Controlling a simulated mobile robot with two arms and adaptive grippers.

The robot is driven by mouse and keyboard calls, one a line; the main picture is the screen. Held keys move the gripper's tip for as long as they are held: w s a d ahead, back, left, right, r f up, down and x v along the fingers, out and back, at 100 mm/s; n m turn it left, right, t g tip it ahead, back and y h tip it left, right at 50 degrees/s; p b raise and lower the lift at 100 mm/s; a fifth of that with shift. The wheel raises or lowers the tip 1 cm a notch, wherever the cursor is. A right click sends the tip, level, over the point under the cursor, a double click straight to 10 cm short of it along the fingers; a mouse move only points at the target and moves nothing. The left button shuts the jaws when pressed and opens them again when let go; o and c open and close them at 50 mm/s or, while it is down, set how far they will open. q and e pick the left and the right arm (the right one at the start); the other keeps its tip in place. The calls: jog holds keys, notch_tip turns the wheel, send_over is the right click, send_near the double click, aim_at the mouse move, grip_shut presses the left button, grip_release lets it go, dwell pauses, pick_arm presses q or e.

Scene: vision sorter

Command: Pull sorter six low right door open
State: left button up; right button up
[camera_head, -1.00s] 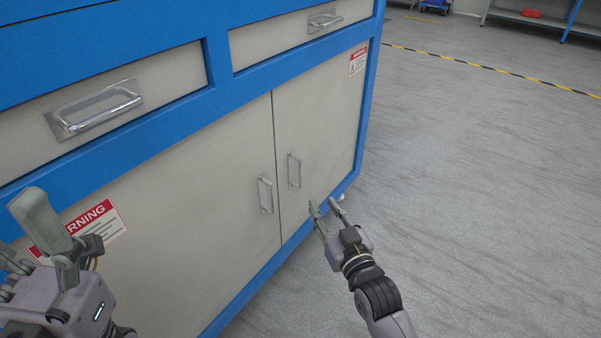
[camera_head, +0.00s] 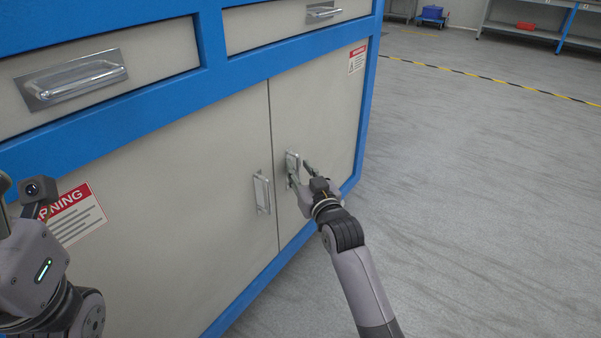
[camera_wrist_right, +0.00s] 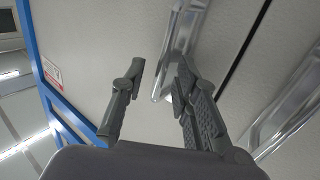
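The low right door (camera_head: 322,120) is a pale grey panel in the blue cabinet and looks shut, flush with its neighbour. Its silver upright handle (camera_head: 292,163) sits near the door's left edge. My right gripper (camera_head: 300,174) is at this handle, partly covering it. In the right wrist view the fingers of this gripper (camera_wrist_right: 157,80) stand apart, and the handle (camera_wrist_right: 183,32) lies ahead between them, nearer the right finger. I cannot tell whether they touch it. My left gripper is at the left edge of the head view, its fingers mostly cut off.
The left door (camera_head: 180,190) has its own upright handle (camera_head: 262,192) close beside, also in the wrist view (camera_wrist_right: 285,115). Drawers with silver handles (camera_head: 75,80) are above. Open grey floor (camera_head: 470,200) lies to the right, with shelving at the back.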

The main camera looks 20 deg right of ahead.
jog(key=shift+c, duration=0.5)
grip_shut()
